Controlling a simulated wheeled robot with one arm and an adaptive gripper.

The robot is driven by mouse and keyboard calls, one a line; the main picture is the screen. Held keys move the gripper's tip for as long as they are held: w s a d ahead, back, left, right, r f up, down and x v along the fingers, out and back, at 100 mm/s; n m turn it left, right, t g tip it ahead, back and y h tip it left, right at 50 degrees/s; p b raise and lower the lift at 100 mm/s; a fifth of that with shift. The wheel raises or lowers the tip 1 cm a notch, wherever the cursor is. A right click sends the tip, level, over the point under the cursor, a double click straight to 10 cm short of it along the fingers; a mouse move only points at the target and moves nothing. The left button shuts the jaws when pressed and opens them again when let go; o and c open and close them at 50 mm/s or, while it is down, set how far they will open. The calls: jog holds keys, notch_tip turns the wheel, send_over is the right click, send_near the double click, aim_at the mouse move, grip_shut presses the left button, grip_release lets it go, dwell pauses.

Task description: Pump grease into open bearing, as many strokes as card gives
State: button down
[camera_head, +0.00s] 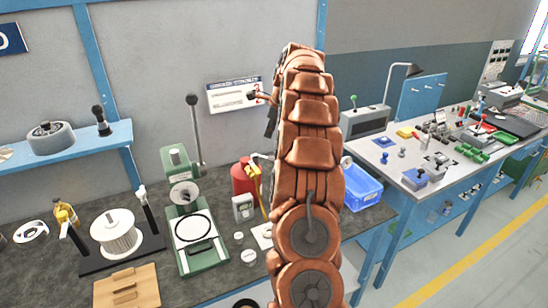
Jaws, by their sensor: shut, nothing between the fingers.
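My copper-coloured arm stands upright across the middle of the view. My gripper (272,120) is mostly hidden behind it; only a dark part shows at the arm's left edge, and I see nothing held. A white card (226,97) with a dark heading hangs on the wall to its left; its text is too small to read. A green device (197,256) with a tall ball-topped lever (195,122) stands on the dark bench. It has a metal bowl-like part and a black ring. A red cylinder (241,178) stands partly behind my arm. I cannot tell which part is the open bearing.
A yellow bottle (65,214) and several small parts lie around. A blue bin (362,188) is right of my arm. A second, cluttered bench (413,183) stands at right, beside open floor.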

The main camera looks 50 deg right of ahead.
jog(key=shift+w+d+r, duration=0.1)
jog(key=shift+w+r, duration=0.15)
jog(key=shift+r, duration=0.3)
jog(key=shift+w+d+r, duration=0.1)
jog(key=shift+w+r, duration=0.15)
jog(key=shift+r, duration=0.35)
jog(key=shift+w+d+r, duration=0.1)
jog(key=shift+w+r, duration=0.15)
jog(key=shift+r, duration=0.3)
